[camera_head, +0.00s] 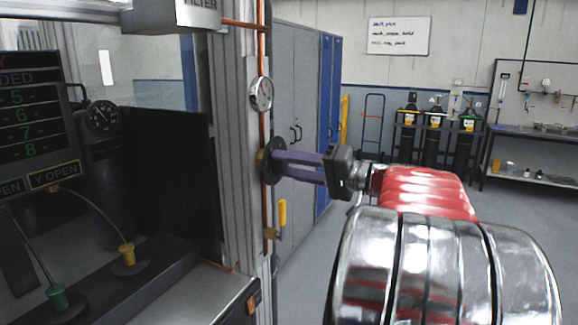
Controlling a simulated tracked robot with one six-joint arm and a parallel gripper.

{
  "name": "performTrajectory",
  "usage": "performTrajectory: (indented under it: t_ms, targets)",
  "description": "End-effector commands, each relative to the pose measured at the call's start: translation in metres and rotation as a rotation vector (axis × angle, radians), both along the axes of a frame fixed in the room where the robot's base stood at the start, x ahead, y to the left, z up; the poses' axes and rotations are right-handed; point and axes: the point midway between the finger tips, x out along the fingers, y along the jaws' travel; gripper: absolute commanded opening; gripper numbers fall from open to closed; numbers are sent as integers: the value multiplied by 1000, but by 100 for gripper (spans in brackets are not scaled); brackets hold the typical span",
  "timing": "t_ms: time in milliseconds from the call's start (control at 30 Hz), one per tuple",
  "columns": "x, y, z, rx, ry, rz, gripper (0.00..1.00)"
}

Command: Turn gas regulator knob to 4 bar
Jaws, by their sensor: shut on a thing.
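The gas regulator knob (263,160) is a dark round disc on the copper pipe, fixed to the grey post. My gripper (285,164), with long purple-grey fingers, reaches in from the right and is shut on the knob. The fingers hide part of the knob's face, and I cannot read any setting on it. A round white-faced gauge (261,93) sits on the pipe above the knob. Its needle is visible, but its scale is too small to read.
A yellow valve handle (282,213) hangs on the pipe below my gripper. A dark panel with a readout (30,115) and a black gauge (102,117) stand at left. Grey cabinets (300,60) are behind the post. Gas cylinders (433,130) stand at the back right. Open floor lies between.

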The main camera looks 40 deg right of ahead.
Motion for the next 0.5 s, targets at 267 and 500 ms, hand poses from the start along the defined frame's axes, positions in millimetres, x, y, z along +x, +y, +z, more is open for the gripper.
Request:
performTrajectory:
  t_ms: [267,500]
  targets:
    - [0,-3,-1,168,60,-8,10]
    - [0,-3,-1,228,83,-8,10]
